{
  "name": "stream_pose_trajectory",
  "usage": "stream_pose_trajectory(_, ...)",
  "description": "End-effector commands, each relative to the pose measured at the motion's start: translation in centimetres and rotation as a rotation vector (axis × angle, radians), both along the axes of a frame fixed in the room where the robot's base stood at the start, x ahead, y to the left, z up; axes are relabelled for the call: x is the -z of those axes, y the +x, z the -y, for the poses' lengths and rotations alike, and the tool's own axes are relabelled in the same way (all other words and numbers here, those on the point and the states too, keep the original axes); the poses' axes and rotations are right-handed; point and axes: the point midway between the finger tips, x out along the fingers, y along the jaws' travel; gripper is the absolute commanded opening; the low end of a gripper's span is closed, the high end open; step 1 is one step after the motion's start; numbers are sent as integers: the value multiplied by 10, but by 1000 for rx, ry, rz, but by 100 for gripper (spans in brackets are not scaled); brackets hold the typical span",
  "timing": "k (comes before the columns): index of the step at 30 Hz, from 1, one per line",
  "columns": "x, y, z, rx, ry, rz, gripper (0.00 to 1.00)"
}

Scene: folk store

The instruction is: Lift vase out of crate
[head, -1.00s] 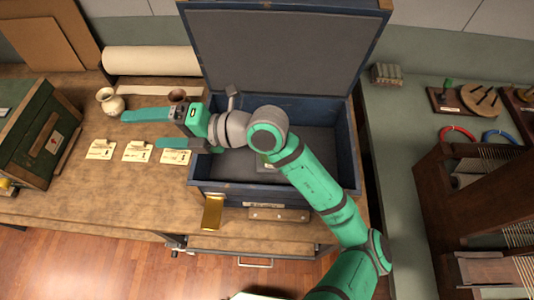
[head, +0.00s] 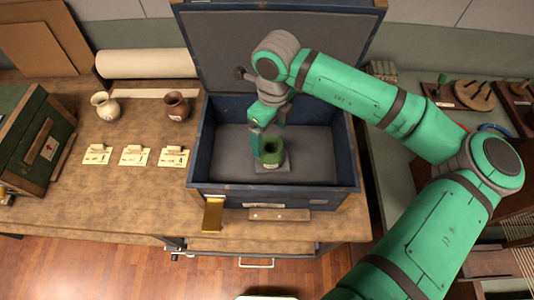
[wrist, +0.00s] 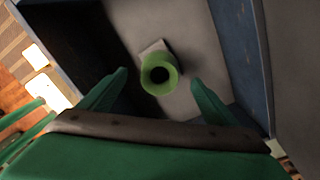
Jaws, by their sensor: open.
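A green vase (head: 271,152) stands upright on a small grey base inside the open blue crate (head: 203,150). My gripper (head: 262,150) reaches down into the crate just behind and beside the vase. In the wrist view my gripper (wrist: 158,82) is open, with one green finger to the left of the vase and one to the right. Neither finger appears to touch it. The vase's lower part is partly hidden by its own rim in the wrist view.
A cream vase (head: 104,106) and a brown vase (head: 176,106) stand on the workbench left of the crate, behind several paper cards (head: 134,155). A green box (head: 38,140) is at the far left. The crate's raised lid (head: 225,60) stands behind.

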Motion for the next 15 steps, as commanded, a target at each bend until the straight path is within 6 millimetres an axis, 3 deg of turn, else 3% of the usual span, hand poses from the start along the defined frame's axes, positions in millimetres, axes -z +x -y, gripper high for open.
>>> stream_pose_trajectory(3, 15, -3, 10, -2, -22, -23, 83)
stream_pose_trajectory(9, 45, -4, 9, -2, -20, -26, 83)
stream_pose_trajectory(15, 61, -4, 8, -2, -20, -24, 83)
